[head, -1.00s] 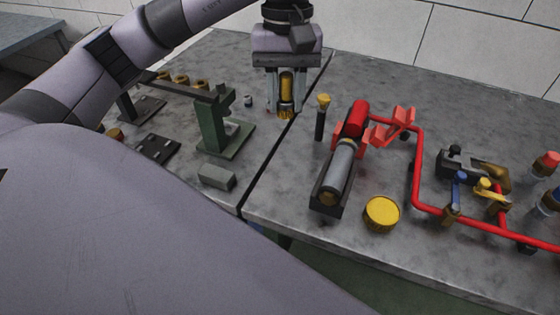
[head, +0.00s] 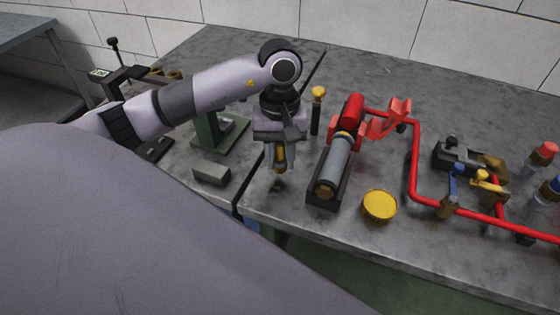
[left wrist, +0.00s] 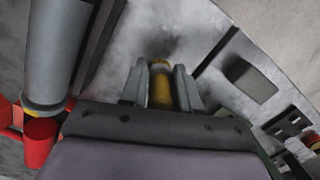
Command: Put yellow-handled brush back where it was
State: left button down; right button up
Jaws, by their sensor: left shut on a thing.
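My left gripper (head: 279,166) is shut on the yellow-handled brush (head: 280,153). It holds the brush roughly upright over the front part of the bench, left of the grey and red cylinder. In the left wrist view the yellow handle (left wrist: 160,88) sits between the two grey fingers. A small dark shadow shows on the bench near its end; I cannot tell whether the brush touches the surface. Most of the brush is hidden by the fingers. My right gripper is not in view.
The grey and red cylinder (head: 336,163) lies in a dark cradle close on the right. A yellow-topped black tool (head: 316,112) stands behind it. A yellow round cap (head: 379,206) lies right. A grey block (head: 211,174) lies left. Red piping (head: 414,160) runs along the right.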

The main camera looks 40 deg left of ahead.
pick_arm(q)
jog(key=shift+f, duration=1.2)
jog(key=shift+f, duration=0.1)
jog(key=shift+f, duration=0.1)
jog(key=c, duration=0.8)
grip_release()
jog(key=r, duration=0.8)
jog(key=w+a+r, duration=0.1)
jog(key=r, duration=0.3)
jog(key=shift+w+r+b, duration=0.1)
jog(key=shift+r+b, duration=0.1)
jog(key=shift+b, duration=0.2)
